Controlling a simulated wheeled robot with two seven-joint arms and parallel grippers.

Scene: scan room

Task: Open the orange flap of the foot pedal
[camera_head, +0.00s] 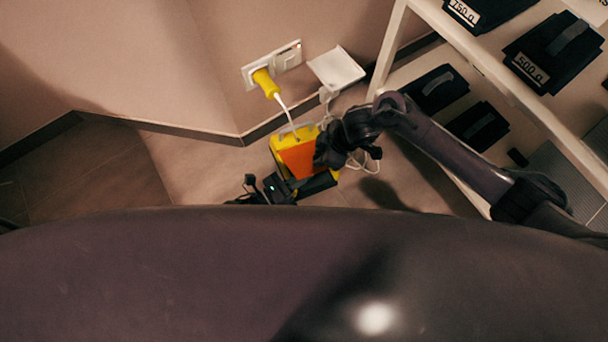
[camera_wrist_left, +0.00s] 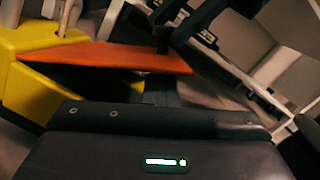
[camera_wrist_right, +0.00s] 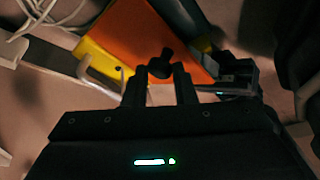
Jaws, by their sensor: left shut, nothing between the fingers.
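The foot pedal has a yellow body (camera_head: 279,142) and an orange flap (camera_head: 297,158), and stands on the floor by the wall. In the left wrist view the flap (camera_wrist_left: 105,56) juts out from the yellow body (camera_wrist_left: 35,85), with dark space under it. My left gripper (camera_head: 279,187) is shut and empty at the pedal's near side. Its fingers (camera_wrist_left: 160,88) are at the flap's free edge; contact is unclear. My right gripper (camera_wrist_right: 161,85) has its fingers apart over the flap (camera_wrist_right: 160,40). A dark rounded piece shows between its fingertips; I cannot tell what it is.
A yellow plug (camera_head: 264,82) sits in the wall socket (camera_head: 284,61), its pale cable running to the pedal. White cables (camera_wrist_right: 45,20) lie beside the pedal. A white shelf (camera_head: 470,50) with black weight bags stands at the right. The floor at the left is clear.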

